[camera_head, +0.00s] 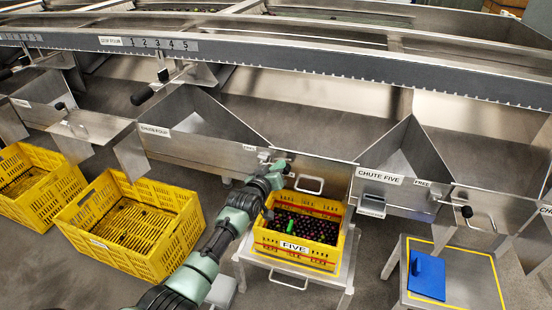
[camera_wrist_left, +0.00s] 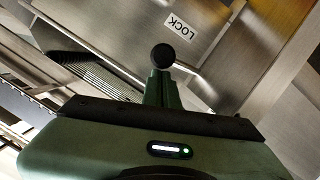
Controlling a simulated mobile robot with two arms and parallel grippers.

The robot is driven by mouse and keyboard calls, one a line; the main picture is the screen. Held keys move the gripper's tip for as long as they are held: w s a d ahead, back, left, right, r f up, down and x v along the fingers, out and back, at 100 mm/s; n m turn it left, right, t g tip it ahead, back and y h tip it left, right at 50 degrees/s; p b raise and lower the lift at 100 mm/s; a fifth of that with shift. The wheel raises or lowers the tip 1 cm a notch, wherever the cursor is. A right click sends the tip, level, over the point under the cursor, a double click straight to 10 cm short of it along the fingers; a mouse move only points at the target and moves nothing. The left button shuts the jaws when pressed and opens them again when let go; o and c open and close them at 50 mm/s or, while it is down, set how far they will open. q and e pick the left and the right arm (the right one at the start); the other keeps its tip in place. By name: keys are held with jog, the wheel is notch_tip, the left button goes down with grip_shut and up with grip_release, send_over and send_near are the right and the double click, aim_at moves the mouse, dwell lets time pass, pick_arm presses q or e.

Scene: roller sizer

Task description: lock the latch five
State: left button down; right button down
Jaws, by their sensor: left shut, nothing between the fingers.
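My left gripper (camera_head: 271,178) reaches up from the bottom to the chute front above the crate marked FIVE. In the left wrist view its fingers (camera_wrist_left: 159,85) are shut and empty. A black round latch knob (camera_wrist_left: 163,57) shows right at their tips; whether they touch it I cannot tell. The bent metal lever runs from the knob to the lower right. A LOCK label (camera_wrist_left: 180,26) is on the panel beyond the knob. In the head view the arm partly hides this latch. The CHUTE FIVE label (camera_head: 380,176) is to the right of the gripper. My right gripper is not in view.
The yellow FIVE crate (camera_head: 293,246) holds dark fruit and a green item, on a metal stand. Another black-knobbed latch (camera_head: 466,211) is at the right, near a FREE label (camera_head: 423,183). Empty yellow crates (camera_head: 75,222) stand left.

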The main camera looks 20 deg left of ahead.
pick_arm(q)
jog(key=shift+d+f+m, duration=0.25)
jog(key=shift+f, duration=0.2)
jog(key=shift+d+f+m, duration=0.2)
jog(key=shift+f+m, duration=0.05)
jog(key=shift+f, duration=0.2)
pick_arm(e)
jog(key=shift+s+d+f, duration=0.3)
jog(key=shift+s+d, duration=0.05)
pick_arm(q)
jog(key=shift+s+f, duration=0.1)
jog(key=shift+f, duration=0.1)
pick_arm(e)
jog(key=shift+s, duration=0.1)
